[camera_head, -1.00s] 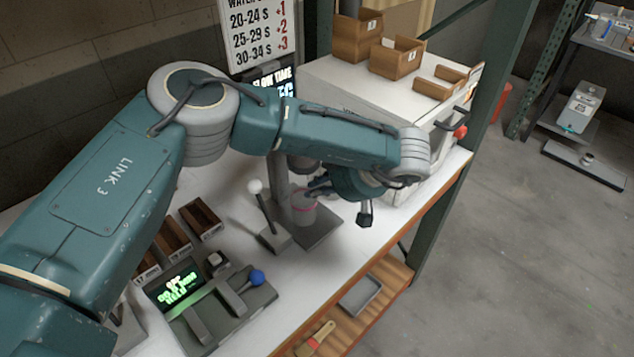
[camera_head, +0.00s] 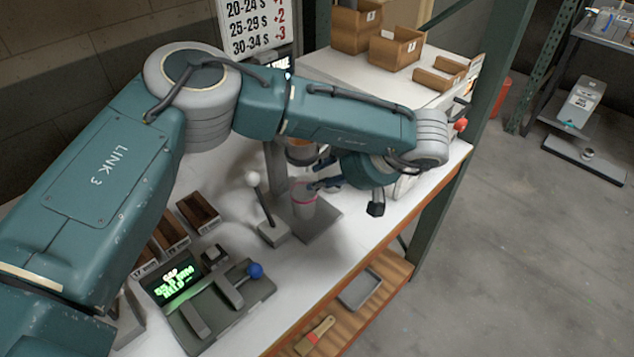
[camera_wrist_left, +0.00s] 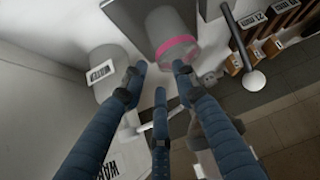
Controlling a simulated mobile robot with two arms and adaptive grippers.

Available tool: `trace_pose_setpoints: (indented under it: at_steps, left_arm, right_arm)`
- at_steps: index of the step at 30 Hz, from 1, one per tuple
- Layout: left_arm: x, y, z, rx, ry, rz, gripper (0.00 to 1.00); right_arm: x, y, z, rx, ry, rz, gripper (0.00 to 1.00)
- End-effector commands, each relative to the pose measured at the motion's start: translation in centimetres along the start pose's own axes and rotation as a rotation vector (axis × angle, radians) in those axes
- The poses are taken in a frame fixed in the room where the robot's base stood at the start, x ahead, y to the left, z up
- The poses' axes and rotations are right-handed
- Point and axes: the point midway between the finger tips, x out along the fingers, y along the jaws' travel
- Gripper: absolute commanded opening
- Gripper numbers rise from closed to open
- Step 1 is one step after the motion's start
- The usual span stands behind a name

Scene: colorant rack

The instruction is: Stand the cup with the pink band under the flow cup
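The cup with the pink band (camera_head: 303,206) stands upright on the grey stand plate (camera_head: 325,222), below the brownish flow cup (camera_head: 301,153) on its post. My left gripper (camera_head: 322,184) is just right of the cup. In the left wrist view the cup (camera_wrist_left: 168,24) lies beyond the spread fingertips (camera_wrist_left: 160,72), not between them. The fingers look open and empty. Whether a fingertip still touches the cup I cannot tell. My left arm hides part of the stand's upper area. My right gripper is not in view.
A white-knobbed lever (camera_head: 263,205) stands left of the cup. A console with a green display (camera_head: 176,284) and blue knob is at front left. Wooden bins (camera_head: 395,50) sit on the white cabinet at the back. The bench's right front edge is clear.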

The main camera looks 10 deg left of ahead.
Motion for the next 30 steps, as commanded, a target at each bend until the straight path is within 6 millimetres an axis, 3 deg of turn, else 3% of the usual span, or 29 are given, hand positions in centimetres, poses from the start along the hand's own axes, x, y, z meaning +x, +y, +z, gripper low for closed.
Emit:
trace_pose_setpoints:
  at_steps: [6,12,18,30]
  left_arm:
    - [-4.8,0.1,0.3,0.0,0.0,0.005,0.28]
    - [-7.9,0.1,0.2,0.0,0.0,0.004,0.28]
    - [-9.0,0.0,0.1,0.001,0.0,0.001,0.28]
    - [-9.0,0.0,0.1,0.001,-0.001,0.001,0.28]
  right_arm:
    - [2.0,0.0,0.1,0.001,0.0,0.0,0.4]
    - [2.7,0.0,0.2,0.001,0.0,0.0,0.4]
    - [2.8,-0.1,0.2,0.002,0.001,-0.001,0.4]
    - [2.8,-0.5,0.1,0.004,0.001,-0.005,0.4]
